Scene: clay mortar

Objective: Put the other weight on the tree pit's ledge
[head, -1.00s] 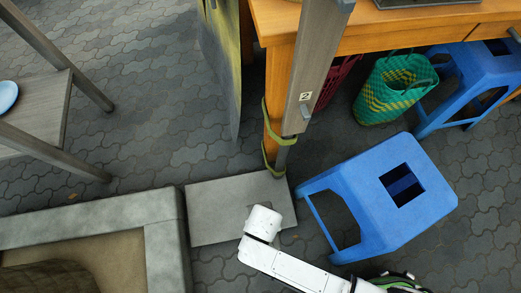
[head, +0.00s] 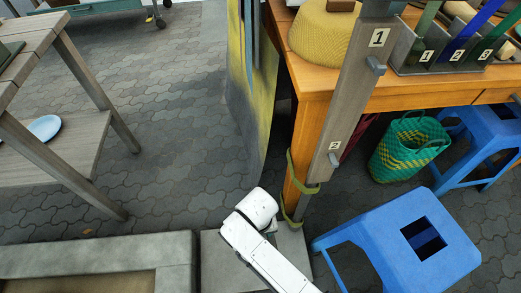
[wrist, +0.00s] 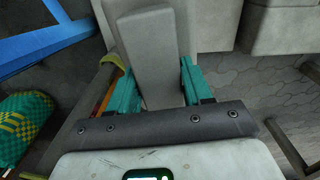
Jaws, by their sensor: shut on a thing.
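My gripper (wrist: 158,82) shows in the wrist view with teal fingers shut on a grey tapered block, which looks like the weight (wrist: 148,50). In the head view my white arm hides the gripper's fingers and most of what they hold, above the grey slab at the post's foot. The tree pit's ledge (head: 100,253) is a pale concrete rim at the lower left of the head view, left of my arm. It also appears to show at the top right of the wrist view (wrist: 285,25). I see no second weight clearly on the visible ledge.
A grey slab (head: 222,265) lies on the paving beside the ledge. A wooden post (head: 345,110) numbered 1 and 2 is strapped to an orange table leg. A blue stool (head: 400,240) stands close on the right. A grey wooden table (head: 80,90) stands left; paving between is clear.

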